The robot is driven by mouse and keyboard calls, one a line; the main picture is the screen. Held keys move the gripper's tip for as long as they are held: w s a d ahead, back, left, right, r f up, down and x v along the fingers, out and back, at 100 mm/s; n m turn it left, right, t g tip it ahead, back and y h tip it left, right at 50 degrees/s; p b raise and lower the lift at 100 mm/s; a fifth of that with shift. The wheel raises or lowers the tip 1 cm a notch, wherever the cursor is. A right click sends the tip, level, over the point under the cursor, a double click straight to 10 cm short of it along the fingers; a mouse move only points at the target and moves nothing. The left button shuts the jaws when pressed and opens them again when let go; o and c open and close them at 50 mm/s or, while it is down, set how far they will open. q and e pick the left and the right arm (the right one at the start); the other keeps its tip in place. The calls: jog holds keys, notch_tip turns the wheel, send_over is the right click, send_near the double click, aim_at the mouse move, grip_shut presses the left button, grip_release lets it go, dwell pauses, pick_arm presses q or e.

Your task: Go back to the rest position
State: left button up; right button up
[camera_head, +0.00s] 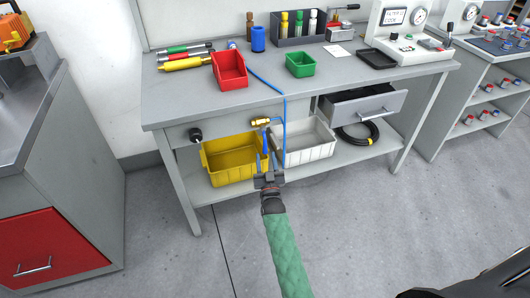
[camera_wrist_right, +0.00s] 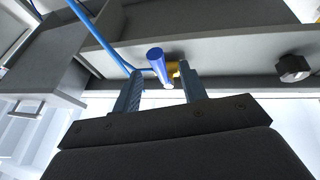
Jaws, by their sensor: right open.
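My right gripper (camera_head: 270,160) is in front of the workbench (camera_head: 190,95), below its front edge, with its green-sleeved arm coming up from the bottom. In the wrist view the two fingers of this gripper (camera_wrist_right: 160,85) stand apart. My left gripper is not in view.
A yellow bin (camera_head: 232,172) and a white bin (camera_head: 308,153) sit on the lower shelf, close to the gripper. A drawer (camera_head: 368,108) stands open at right. A black knob (camera_head: 196,135) sticks out from the bench front. A red-fronted cabinet (camera_head: 45,250) stands at left. The floor in front is clear.

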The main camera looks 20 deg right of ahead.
jog(key=shift+s+a+f, duration=0.1)
jog(key=shift+s+f, duration=0.1)
jog(key=shift+s, duration=0.3)
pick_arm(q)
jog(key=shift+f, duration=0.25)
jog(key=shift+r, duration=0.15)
